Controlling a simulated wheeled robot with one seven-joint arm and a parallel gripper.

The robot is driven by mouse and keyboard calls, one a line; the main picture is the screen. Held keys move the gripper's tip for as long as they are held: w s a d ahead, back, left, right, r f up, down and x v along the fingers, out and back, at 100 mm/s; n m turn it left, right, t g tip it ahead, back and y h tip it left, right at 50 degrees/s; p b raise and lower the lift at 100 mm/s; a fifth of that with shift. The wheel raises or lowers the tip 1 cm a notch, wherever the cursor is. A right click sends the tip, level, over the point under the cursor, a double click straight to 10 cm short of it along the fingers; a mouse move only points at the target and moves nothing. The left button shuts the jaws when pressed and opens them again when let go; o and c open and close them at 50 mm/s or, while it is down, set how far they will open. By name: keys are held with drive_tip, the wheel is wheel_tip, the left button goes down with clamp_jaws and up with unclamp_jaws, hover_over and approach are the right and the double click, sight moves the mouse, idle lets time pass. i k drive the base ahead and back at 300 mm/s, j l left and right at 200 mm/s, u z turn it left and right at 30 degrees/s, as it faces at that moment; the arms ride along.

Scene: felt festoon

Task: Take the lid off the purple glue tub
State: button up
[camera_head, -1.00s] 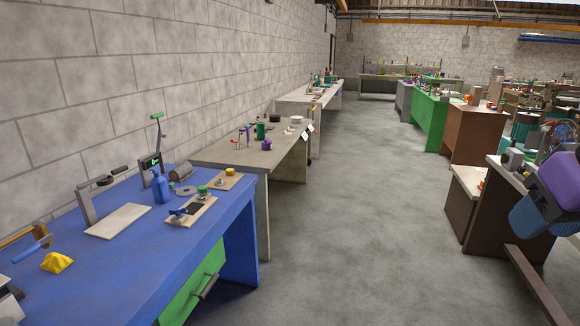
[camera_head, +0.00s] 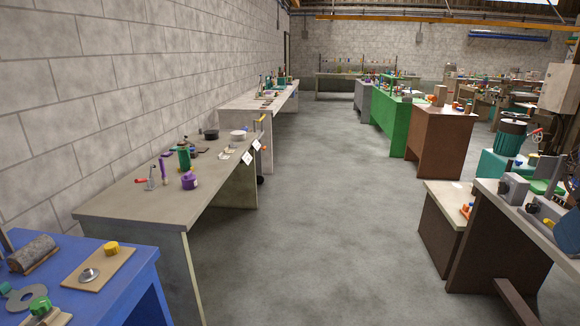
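A small round purple tub (camera_head: 189,181), which looks like the glue tub, stands on the grey workbench (camera_head: 118,206) at left of centre. A narrower purple top shows on it, but it is too small to tell the lid's details. A slim, tall purple item (camera_head: 165,169) stands just left of it, and a green cylinder (camera_head: 184,158) stands close behind it. My gripper is not in view, so whether it is open or shut does not show.
A blue bench (camera_head: 120,290) with clutter fills the lower left corner. Open concrete floor (camera_head: 310,230) runs down the middle. A brown bench (camera_head: 500,250) stands at right. A block wall (camera_head: 90,100) backs the grey workbench.

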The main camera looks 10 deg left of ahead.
sight(187, 176)
drive_tip(key=i+l+u, duration=0.2)
drive_tip(key=i, duration=1.55)
drive_tip(key=i+u, duration=0.2)
drive_tip(key=i, duration=0.35)
drive_tip(key=i+u, duration=0.2)
drive_tip(key=i, duration=0.35)
drive_tip(key=i+l+u, duration=0.25)
drive_tip(key=i, duration=0.25)
drive_tip(key=i+j+u, duration=0.15)
drive_tip(key=i+u, duration=0.85)
